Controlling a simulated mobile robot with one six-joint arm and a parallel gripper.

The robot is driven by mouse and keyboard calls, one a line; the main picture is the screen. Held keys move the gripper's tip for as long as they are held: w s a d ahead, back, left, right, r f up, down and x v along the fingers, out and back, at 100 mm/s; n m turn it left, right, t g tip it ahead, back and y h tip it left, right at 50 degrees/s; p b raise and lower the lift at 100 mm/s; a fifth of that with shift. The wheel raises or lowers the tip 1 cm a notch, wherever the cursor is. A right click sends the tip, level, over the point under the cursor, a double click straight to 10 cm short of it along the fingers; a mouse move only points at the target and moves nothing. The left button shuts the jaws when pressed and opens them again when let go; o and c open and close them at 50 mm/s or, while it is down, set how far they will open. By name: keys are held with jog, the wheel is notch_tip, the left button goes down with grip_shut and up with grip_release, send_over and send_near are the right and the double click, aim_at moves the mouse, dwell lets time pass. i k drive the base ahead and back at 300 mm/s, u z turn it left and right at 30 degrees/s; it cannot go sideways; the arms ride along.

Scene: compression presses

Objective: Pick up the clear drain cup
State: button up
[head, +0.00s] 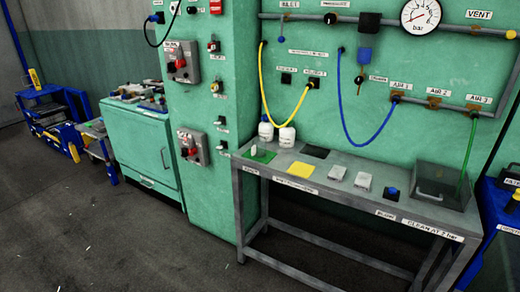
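I cannot make out a clear drain cup for certain. A small pale upright piece (254,150) stands by the green patch (264,156) at the left end of the grey bench (345,206); it is too small to tell what it is. A clear-walled box (440,184) stands at the right end of the bench. My gripper is not in view.
Two white bottles (266,131) stand at the bench's back left. A yellow square (300,170), grey blocks (337,173) and a blue-topped piece (392,192) lie along the bench. Hoses hang from the wall panel behind. The floor (110,235) in front is open.

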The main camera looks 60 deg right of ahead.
aim_at(258, 150)
jog(key=u, duration=0.05)
jog(key=i, duration=0.9)
